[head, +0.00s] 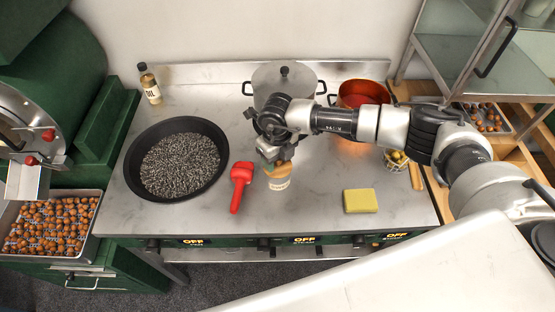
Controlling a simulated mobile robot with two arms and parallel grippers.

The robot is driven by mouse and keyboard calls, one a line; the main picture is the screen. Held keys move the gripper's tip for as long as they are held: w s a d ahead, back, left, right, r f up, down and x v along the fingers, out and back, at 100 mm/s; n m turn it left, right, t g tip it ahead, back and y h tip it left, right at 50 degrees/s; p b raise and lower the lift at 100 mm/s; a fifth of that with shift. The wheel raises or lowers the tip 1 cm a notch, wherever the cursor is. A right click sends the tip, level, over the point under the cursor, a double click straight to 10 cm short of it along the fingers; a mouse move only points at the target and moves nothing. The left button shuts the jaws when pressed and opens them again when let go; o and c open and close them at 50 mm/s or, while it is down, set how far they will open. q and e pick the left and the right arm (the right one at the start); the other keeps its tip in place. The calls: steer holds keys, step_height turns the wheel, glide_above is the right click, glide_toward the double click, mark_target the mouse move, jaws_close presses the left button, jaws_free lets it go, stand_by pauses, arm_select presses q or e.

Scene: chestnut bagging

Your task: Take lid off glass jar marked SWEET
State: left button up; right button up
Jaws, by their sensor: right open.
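The glass jar (279,184) stands upright on the marble counter, right of the red scoop. Its label is too small to read here. A tan, wood-coloured lid (284,168) shows at its top, partly hidden by my right gripper. My right gripper (277,161) comes down from above, directly at the lid, with its jaws open. I cannot tell whether the fingers touch the lid. My left gripper is not in view.
A red scoop (240,186) lies close left of the jar, beside a black pan (133,180) of dark grains. A lidded pot (285,75) and a copper pot (362,88) stand behind. A yellow sponge (360,201) lies right. The front counter is clear.

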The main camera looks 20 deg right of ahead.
steer(key=shift+f, duration=0.25)
steer(key=c, duration=1)
steer(key=shift+r, duration=0.15)
